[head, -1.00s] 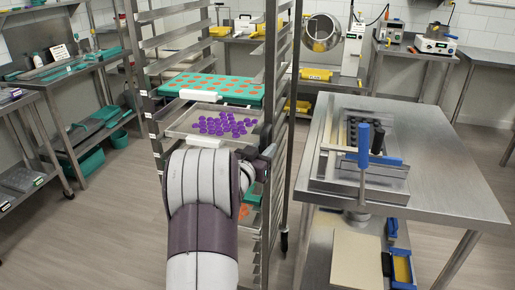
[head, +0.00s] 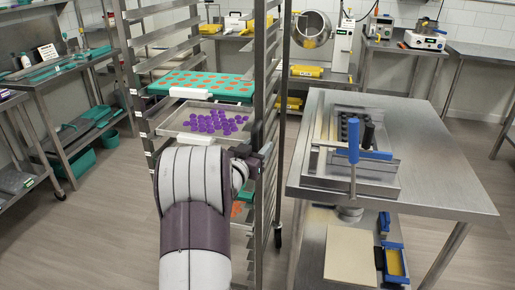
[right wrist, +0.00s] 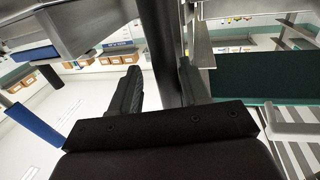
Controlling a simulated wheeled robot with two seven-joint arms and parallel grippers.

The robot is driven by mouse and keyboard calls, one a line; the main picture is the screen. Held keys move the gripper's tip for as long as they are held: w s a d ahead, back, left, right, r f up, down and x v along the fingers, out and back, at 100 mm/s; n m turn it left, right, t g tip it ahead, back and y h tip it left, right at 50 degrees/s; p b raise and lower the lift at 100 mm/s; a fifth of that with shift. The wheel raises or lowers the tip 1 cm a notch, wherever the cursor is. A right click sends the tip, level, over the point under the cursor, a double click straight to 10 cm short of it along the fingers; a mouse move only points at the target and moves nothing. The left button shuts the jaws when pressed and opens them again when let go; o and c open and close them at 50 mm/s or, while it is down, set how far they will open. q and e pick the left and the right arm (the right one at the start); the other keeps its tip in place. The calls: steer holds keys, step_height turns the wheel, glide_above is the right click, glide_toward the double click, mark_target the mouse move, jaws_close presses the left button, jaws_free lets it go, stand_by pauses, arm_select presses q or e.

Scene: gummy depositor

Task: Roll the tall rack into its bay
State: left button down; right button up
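The tall rack (head: 268,95) is a grey metal frame with runners, standing left of the middle in the head view. It holds a teal mould tray (head: 205,84) with orange pieces and, below it, a metal tray (head: 172,126) with purple gummies. My right gripper (head: 262,150) is at the rack's right front post, partly hidden by my arm. My left gripper is not in view. I cannot make out the bay for certain.
A steel table (head: 440,185) with a press fixture stands close to the rack's right side. Shelved benches (head: 85,62) line the left. A back bench holds a round drum (head: 313,28). Floor is clear between the left benches and the rack (head: 95,215).

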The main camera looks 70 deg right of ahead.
steer(key=w+a, duration=0.2)
steer(key=a, duration=1)
steer(key=shift+w+a, duration=0.15)
steer(key=shift+a, duration=0.1)
